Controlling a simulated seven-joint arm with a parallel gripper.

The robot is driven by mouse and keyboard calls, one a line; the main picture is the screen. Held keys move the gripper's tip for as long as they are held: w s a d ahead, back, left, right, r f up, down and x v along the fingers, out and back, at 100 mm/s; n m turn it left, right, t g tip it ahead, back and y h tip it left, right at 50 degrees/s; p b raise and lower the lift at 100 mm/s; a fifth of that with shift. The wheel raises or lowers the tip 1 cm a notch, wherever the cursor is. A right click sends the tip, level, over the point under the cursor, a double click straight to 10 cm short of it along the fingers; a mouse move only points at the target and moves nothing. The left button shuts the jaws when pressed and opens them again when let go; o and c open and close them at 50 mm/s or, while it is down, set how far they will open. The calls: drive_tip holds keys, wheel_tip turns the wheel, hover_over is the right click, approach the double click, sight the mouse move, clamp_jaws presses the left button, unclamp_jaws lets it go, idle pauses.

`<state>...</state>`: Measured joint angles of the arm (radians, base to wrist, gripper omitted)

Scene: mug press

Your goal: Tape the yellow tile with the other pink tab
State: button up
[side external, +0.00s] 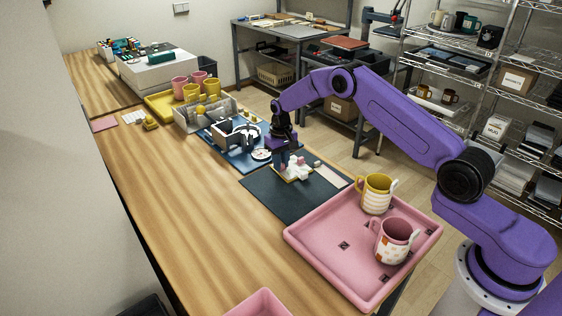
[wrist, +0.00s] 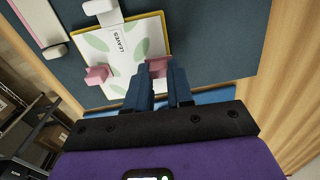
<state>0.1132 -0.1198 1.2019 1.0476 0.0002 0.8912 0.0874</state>
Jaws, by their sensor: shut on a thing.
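The yellow tile (wrist: 141,15) lies on the dark mat, under a white sheet (wrist: 122,62) printed with green leaves and the word LEAVES; its yellow edge shows along the far side. One pink tab (wrist: 97,75) sits at the sheet's left edge in the wrist view. Another pink tab (wrist: 157,66) is at the near right edge, between my fingertips. My gripper (wrist: 160,78) is shut on this tab, low over the tile. In the side view my gripper (side external: 284,166) stands over the tile (side external: 293,174), and the tabs are hard to tell apart.
A white block (wrist: 102,9) is at the tile's far edge. A pale strip (side external: 331,176) lies beside the tile on the dark mat (side external: 285,205). A pink tray (side external: 345,270) with two mugs stands nearer, and a blue press base (side external: 245,160) lies beyond.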

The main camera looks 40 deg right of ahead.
drive_tip(key=shift+f, duration=0.65)
idle(1.3)
drive_tip(key=o, duration=0.9)
drive_tip(key=shift+c, duration=0.2)
drive_tip(key=shift+r, duration=0.1)
wheel_tip(320, 180, up, 17)
drive_tip(key=s+a+r+n, duration=0.3)
drive_tip(key=s+a+r, duration=0.2)
drive_tip(key=s+a, duration=0.35)
drive_tip(key=s+a+r+n, duration=0.2)
drive_tip(key=s+a, duration=0.1)
drive_tip(key=s, duration=0.4)
drive_tip(key=s+a+r+n, duration=0.1)
drive_tip(key=s+a+n, duration=0.1)
drive_tip(key=s, duration=0.5)
drive_tip(key=s+d+f+n, duration=0.1)
drive_tip(key=s+d+n, duration=0.2)
drive_tip(key=s, duration=0.9)
drive_tip(key=s+d+f+n, duration=0.1)
drive_tip(key=s+d+n, duration=0.2)
drive_tip(key=s, duration=1)
drive_tip(key=shift+d+n, duration=0.3)
drive_tip(key=shift+d, duration=0.2)
